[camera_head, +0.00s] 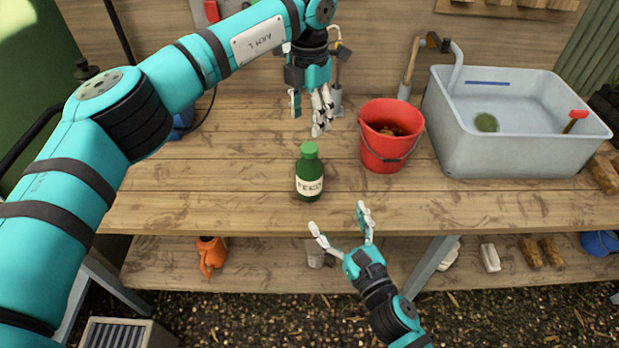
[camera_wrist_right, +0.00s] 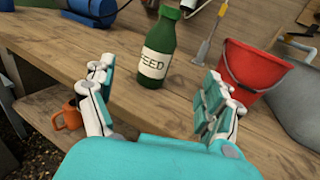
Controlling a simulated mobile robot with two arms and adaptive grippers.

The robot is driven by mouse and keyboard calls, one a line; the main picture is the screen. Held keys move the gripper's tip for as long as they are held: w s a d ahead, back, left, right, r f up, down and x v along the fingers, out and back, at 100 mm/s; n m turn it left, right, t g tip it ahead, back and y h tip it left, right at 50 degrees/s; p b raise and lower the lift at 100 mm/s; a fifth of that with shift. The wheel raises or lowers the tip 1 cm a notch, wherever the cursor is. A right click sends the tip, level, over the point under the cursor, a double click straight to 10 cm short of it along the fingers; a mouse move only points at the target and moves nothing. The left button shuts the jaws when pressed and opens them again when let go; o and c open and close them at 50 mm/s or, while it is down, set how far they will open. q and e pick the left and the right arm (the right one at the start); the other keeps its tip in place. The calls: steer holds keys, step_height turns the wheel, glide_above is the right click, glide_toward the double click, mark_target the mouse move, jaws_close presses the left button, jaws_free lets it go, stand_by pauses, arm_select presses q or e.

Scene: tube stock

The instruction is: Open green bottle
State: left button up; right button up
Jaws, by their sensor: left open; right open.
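The green bottle (camera_head: 309,174) stands upright on the wooden bench near its front edge, with a green cap (camera_head: 309,149) on top and a pale FEED label. It also shows in the right wrist view (camera_wrist_right: 158,50), ahead of the fingers and between them. My left gripper (camera_head: 309,108) is open and empty, behind and above the bottle, fingers pointing down. My right gripper (camera_head: 338,222) is open and empty in front of the bench edge, below the bottle in the picture, fingers apart and pointing toward it. Neither gripper touches the bottle.
A red bucket (camera_head: 381,158) stands right of the bottle. A grey sink basin (camera_head: 452,138) fills the bench's right end. An orange watering can (camera_head: 211,254) sits on the lower shelf. The bench (camera_head: 225,180) left of the bottle is clear.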

mark_target(308, 167)
arm_select(q)
steer(key=shift+f, duration=0.1)
arm_select(e)
steer(key=x, duration=1.7)
steer(key=shift+d, duration=0.1)
